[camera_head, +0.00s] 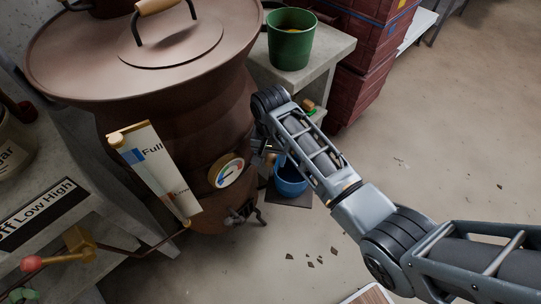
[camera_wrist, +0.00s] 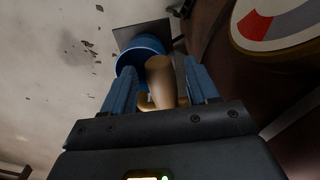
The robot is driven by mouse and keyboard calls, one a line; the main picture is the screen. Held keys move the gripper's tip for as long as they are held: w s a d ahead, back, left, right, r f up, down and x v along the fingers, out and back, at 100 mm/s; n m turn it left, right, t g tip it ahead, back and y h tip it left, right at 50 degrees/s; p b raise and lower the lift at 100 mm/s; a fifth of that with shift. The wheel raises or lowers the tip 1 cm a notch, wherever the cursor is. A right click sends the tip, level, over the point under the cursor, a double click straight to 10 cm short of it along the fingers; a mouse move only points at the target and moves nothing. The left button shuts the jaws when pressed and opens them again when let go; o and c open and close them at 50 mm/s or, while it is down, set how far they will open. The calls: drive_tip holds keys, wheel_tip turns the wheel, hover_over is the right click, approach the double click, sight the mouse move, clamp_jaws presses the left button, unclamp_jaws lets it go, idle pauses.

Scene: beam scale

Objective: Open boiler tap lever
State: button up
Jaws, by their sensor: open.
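The boiler (camera_head: 150,90) is a large brown vessel with a lid and a round gauge (camera_head: 227,171) on its front. A dark metal tap-like fitting (camera_head: 244,213) sticks out low on the boiler. My gripper (camera_head: 264,152) is beside the boiler, right of the gauge. In the wrist view, my gripper (camera_wrist: 164,88) is open. A tan, rounded handle-like piece (camera_wrist: 160,75) shows between its fingers, possibly the tap lever. I cannot tell whether the fingers touch it. In the head view my arm hides that spot.
A blue bucket (camera_head: 290,180) stands on a dark mat (camera_head: 289,200) right of the boiler. A green bucket (camera_head: 290,40) stands on a grey bench (camera_head: 318,58). Red crates (camera_head: 366,60) are stacked behind. A red-knobbed lever (camera_head: 32,263) is at lower left. The floor at right is mostly clear.

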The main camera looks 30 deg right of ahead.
clamp_jaws()
idle(0.4)
